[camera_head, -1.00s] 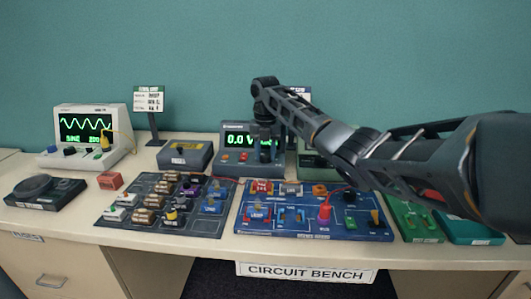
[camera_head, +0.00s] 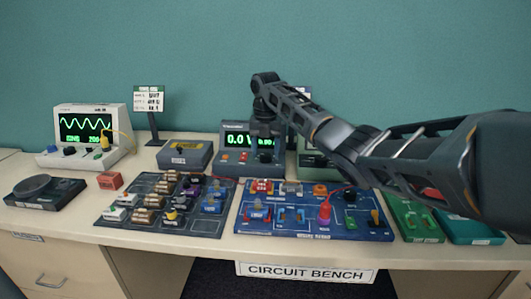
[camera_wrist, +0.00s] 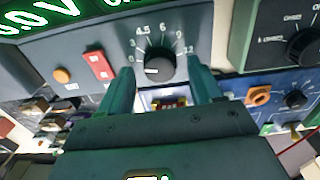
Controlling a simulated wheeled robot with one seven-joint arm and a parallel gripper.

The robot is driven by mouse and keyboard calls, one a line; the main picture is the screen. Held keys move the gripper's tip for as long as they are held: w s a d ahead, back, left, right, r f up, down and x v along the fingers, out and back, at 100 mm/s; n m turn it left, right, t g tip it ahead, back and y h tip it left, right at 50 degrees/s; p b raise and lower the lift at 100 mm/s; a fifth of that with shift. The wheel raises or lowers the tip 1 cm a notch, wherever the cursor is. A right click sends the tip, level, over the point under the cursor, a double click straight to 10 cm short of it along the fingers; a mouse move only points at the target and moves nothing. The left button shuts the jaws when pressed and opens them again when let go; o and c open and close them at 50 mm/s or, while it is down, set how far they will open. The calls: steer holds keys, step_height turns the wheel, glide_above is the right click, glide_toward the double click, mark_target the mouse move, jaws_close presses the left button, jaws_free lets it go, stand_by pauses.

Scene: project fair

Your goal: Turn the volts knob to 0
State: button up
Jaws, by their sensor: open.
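The power supply (camera_head: 229,168) stands at the back middle of the bench, and its green display reads 0.0 V. Its dark round volts knob (camera_wrist: 160,67) faces the wrist camera, with a scale from 0 to 12 around it. The knob's white pointer mark points left, close to the 0 label. My gripper (camera_wrist: 160,88) is open and empty, its fingers apart below and to either side of the knob, clear of it in the picture. In the head view my gripper (camera_head: 263,130) is in front of the supply's upper right.
A red switch (camera_wrist: 99,66) and an orange button (camera_wrist: 62,75) sit left of the knob. Another knobbed instrument (camera_wrist: 245,35) stands close on the right. A blue circuit board (camera_head: 300,233) and a dark component tray (camera_head: 130,222) lie in front.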

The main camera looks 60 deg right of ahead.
mark_target(266, 155)
step_height(266, 155, up, 7)
steer(key=shift+f+b, duration=0.15)
steer(key=shift+b, duration=0.25)
stand_by(0.4)
